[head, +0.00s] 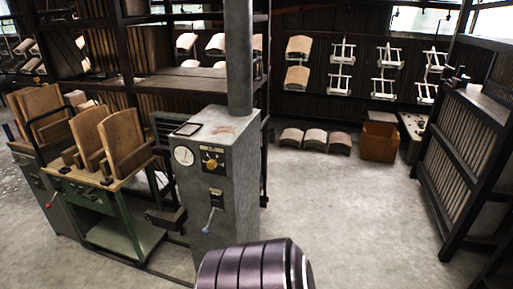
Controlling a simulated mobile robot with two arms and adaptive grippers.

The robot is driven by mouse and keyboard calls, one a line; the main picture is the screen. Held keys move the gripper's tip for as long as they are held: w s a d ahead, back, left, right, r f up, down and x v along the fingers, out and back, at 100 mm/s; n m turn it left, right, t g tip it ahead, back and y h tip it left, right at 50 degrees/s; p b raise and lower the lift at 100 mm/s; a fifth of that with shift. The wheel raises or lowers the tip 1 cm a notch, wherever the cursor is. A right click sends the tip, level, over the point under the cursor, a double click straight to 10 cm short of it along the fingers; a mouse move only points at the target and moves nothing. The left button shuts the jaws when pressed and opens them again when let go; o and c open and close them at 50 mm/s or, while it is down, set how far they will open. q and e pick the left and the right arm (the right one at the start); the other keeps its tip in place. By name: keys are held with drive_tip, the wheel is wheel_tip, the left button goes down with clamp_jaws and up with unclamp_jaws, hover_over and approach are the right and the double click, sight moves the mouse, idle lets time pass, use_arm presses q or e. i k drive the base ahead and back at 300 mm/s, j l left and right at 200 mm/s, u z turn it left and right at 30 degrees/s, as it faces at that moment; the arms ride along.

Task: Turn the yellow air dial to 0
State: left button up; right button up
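The yellow air dial (211,163) is a small knob on a dark plate on the front face of a grey control cabinet (240,185), near its top. Its numbers and pointer are too small to read. A round white gauge (183,156) sits just to its left. Lower on the same face is a lever with a blue tip (206,229). Neither gripper shows in the head view. A dark ribbed cylinder, part of my own arm, fills the bottom centre and hides the cabinet's lower right part; the dial is unobstructed.
A green-framed stand (121,212) with wooden boards is left of the cabinet. A grey post (238,60) rises from the cabinet top. A slatted rack (468,150) stands at right, a wooden box (379,142) at the back. The floor between the cabinet and rack is clear.

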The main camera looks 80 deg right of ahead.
sight(212, 164)
drive_tip(key=z, duration=2.4)
